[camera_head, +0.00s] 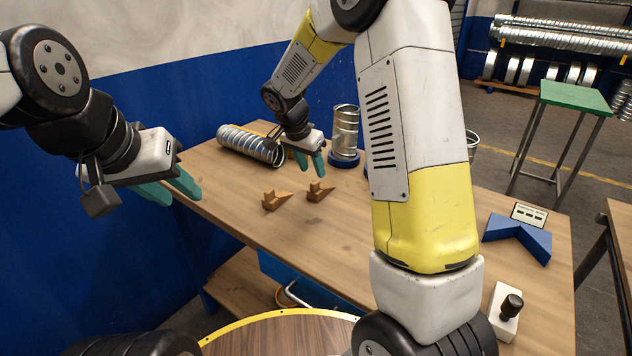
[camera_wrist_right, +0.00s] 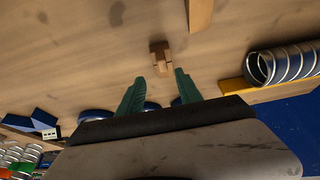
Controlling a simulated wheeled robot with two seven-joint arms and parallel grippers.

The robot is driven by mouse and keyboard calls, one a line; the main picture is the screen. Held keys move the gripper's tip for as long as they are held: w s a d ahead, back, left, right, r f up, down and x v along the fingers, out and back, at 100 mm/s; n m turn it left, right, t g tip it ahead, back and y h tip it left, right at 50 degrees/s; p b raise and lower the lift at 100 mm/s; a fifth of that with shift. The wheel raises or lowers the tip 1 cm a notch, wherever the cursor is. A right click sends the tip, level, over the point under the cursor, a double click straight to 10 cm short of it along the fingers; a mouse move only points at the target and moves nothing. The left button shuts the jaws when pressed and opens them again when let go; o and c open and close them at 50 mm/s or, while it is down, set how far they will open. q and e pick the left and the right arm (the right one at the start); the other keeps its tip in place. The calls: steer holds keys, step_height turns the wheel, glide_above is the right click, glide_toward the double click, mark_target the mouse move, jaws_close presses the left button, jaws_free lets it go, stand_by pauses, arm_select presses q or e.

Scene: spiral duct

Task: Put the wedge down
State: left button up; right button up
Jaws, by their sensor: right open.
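Two small brown wooden wedges lie on the wooden table in the head view, one nearer the left (camera_head: 275,200) and one to its right (camera_head: 320,191). My right gripper (camera_head: 312,171) is open and empty, just behind and above the right-hand wedge. In the right wrist view, a wedge (camera_wrist_right: 160,56) lies on the table just past the two teal fingertips (camera_wrist_right: 160,76), with no finger seen touching it. Part of another wooden piece (camera_wrist_right: 200,14) is cut off at the top edge. My left gripper (camera_head: 178,196) is open and empty beyond the table's left edge.
A spiral duct (camera_head: 249,145) lies at the table's back left. An upright metal duct piece (camera_head: 345,132) stands on a blue base. A blue V-shaped block (camera_head: 520,238) and a white box with a black knob (camera_head: 505,312) are at the right. The table around the wedges is clear.

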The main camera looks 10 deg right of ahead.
mark_target(315, 181)
steer(key=x, duration=0.7)
steer(key=shift+w+a+f, duration=0.15)
steer(key=shift+w+f, duration=0.1)
jaws_close()
